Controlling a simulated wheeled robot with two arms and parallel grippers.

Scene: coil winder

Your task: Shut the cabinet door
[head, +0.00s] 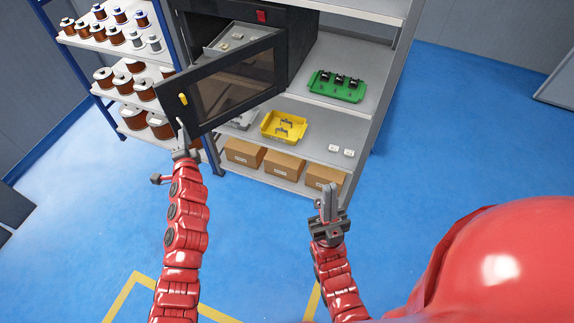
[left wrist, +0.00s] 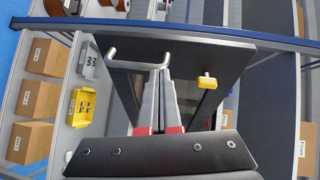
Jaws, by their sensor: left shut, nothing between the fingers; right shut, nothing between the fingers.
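The dark cabinet (head: 298,45) stands on the shelf unit with its door (head: 232,88) swung open toward me. The door has a dark frame, a glass pane and a yellow knob (head: 183,99) near its free edge. In the left wrist view the door (left wrist: 180,47) fills the middle, with the yellow knob (left wrist: 207,81) and a silver bar handle (left wrist: 138,60). My left gripper (head: 181,129) is shut and empty at the door's free edge, below the knob. Its fingertips (left wrist: 162,75) appear close to the silver bar; contact is unclear. My right gripper (head: 328,190) is shut and empty, away from the door.
A grey tray (head: 228,40) sits inside the cabinet. Racks of copper spools (head: 135,66) stand left. A green tray (head: 337,86), a yellow bin (head: 284,126) and cardboard boxes (head: 284,166) are on the shelves. The blue floor (head: 450,140) is clear at right.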

